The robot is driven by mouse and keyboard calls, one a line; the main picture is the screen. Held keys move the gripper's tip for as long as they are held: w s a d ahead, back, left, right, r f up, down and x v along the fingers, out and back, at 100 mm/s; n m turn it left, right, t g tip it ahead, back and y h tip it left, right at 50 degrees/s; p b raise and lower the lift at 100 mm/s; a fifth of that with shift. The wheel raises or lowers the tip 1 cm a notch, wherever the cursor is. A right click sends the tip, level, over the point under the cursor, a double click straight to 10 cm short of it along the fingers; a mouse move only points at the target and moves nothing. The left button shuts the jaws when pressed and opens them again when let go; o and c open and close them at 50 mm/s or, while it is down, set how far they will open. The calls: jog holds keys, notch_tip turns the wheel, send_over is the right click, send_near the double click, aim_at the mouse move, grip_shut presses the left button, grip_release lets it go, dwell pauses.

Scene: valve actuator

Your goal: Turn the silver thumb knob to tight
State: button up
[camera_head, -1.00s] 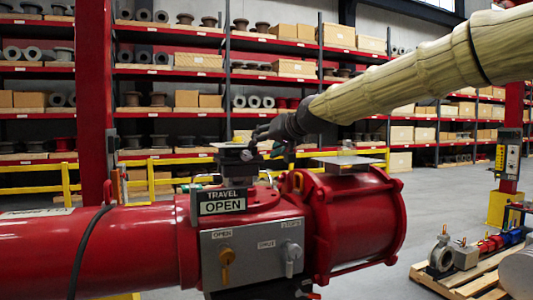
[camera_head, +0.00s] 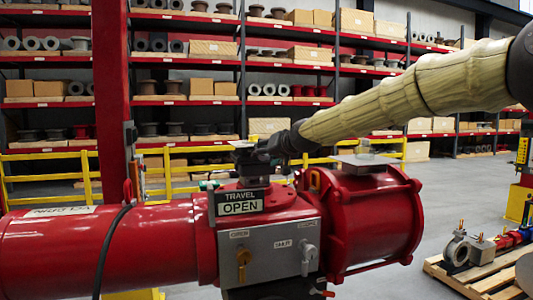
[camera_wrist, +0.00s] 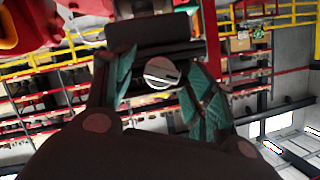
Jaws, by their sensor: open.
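A round silver knob (camera_wrist: 160,72) with a dark slot across its face shows in the wrist view, in front of a dark block (camera_wrist: 155,30). My gripper (camera_wrist: 163,66) is open, with a teal pad on each side of the knob. I cannot tell whether either pad touches it. In the head view my gripper (camera_head: 277,152) is beside a dark fitting on top of the red valve actuator (camera_head: 370,225), behind the "TRAVEL OPEN" sign (camera_head: 240,202). The knob is hidden there.
A flat plate (camera_head: 365,160) sits on top at right. Yellow railings (camera_head: 40,178) and shelves stand behind. A pallet (camera_head: 470,280) lies at right.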

jog(key=shift+w+a+f, duration=0.1)
jog(key=shift+a, duration=0.05)
jog(key=shift+c, duration=0.2)
jog(key=c, duration=1)
